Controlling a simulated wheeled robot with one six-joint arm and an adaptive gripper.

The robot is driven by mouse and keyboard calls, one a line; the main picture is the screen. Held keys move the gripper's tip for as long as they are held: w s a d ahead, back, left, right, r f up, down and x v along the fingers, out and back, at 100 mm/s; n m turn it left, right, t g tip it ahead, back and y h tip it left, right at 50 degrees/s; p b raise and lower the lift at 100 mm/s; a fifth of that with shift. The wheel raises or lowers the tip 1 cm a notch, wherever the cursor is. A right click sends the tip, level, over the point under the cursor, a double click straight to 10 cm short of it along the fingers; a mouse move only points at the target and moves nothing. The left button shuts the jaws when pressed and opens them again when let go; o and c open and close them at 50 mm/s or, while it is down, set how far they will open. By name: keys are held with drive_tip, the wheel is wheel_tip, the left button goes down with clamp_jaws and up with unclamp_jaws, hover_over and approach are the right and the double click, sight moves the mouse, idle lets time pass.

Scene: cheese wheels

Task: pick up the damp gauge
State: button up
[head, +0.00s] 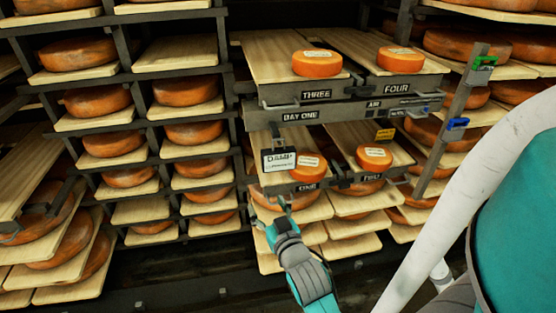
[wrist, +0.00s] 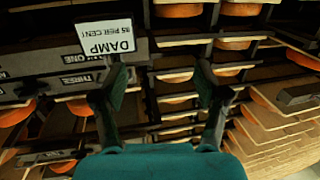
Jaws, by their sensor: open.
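The damp gauge (head: 279,160) is a small white card with a dark frame, reading DAMP, at the left front of the lower DAY ONE boards in the head view. In the wrist view the damp gauge (wrist: 108,36) appears upside down at the upper left, just past the left fingertip. My gripper (head: 286,207) is below the gauge and slightly right of it in the head view. In the wrist view my gripper (wrist: 163,76) has its two dark fingers wide apart with nothing between them. The fingers look apart from the gauge, but the exact gap is unclear.
Orange cheese wheels sit on boards marked ONE (head: 308,167), TWO (head: 374,157), THREE (head: 317,63) and FOUR (head: 401,59). A yellow tag (head: 385,134) stands behind TWO. Cheese racks (head: 137,70) fill the left.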

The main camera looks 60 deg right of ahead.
sight(283, 153)
drive_tip(key=w+d+r+m+h, duration=0.1)
drive_tip(key=d+r, duration=0.1)
drive_tip(key=d, duration=0.2)
drive_tip(key=w+d+r+g+h, duration=0.1)
drive_tip(key=d+r, duration=0.1)
drive_tip(key=d, duration=0.3)
drive_tip(key=w+d+r+m+g+h, duration=0.1)
drive_tip(key=d+r, duration=0.2)
drive_tip(key=d, duration=0.2)
drive_tip(key=shift+d+m, duration=0.15)
drive_tip(key=shift+m, duration=0.15)
drive_tip(key=shift+f+x, duration=0.2)
drive_tip(key=shift+x, duration=1.25)
drive_tip(key=shift+f+x, duration=0.2)
drive_tip(key=shift+x, duration=1.3)
clamp_jaws()
